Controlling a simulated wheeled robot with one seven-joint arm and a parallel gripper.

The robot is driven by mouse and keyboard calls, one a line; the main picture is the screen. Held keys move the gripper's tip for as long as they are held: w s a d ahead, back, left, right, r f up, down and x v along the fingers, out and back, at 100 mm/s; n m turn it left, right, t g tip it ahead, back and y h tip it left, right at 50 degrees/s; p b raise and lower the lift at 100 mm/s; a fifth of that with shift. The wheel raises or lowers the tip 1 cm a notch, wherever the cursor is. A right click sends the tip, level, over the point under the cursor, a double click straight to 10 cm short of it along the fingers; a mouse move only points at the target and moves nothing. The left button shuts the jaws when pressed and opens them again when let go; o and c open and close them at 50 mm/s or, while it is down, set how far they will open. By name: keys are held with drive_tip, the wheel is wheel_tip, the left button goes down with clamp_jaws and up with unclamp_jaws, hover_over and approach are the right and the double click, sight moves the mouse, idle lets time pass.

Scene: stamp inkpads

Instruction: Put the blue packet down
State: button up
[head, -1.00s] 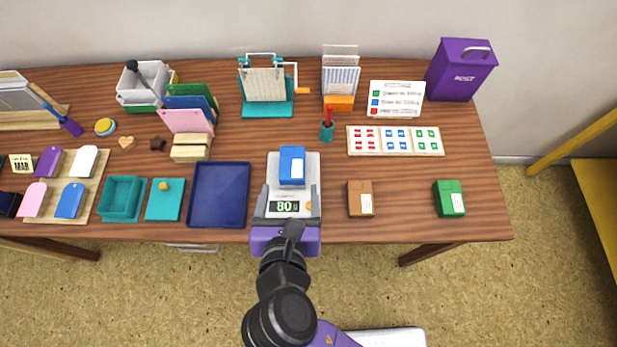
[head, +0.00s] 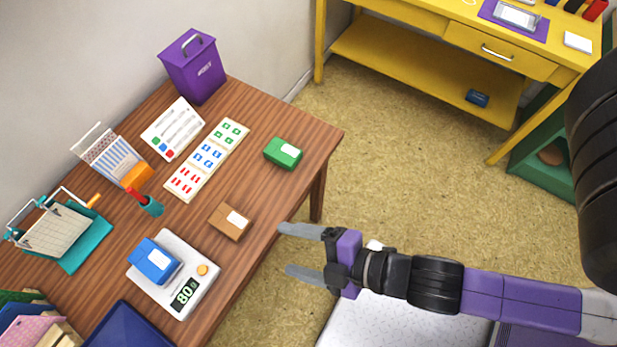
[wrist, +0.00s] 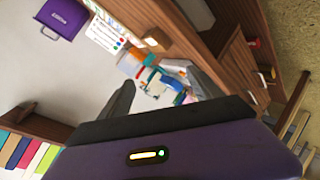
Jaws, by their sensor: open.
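The blue packet (head: 154,261) lies on the white scale (head: 197,270) near the table's front edge in the head view. It has a white label, and the scale's display reads 80 g. My gripper (head: 284,250) is open and empty, with its two grey fingers apart. It is beyond the table's front edge, to the right of the scale and clear of the packet. In the wrist view my gripper's fingers (wrist: 160,85) also show apart with nothing held between them.
A brown packet (head: 230,222) and a green packet (head: 283,153) lie on the table. A stamp card (head: 207,158), a text card (head: 172,129) and a purple post box (head: 192,66) stand or lie behind. A yellow bench (head: 420,80) is across the floor.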

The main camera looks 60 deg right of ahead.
drive_tip(key=s+d+r+m+t+h, duration=0.2)
drive_tip(key=s+d+r+m, duration=0.4)
drive_tip(key=m, duration=0.6)
wheel_tip(320, 180, up, 3)
drive_tip(key=shift+s+d+f, duration=0.1)
drive_tip(key=shift+s+d, duration=0.1)
drive_tip(key=shift+s, duration=0.05)
drive_tip(key=shift+a, duration=0.1)
idle(0.5)
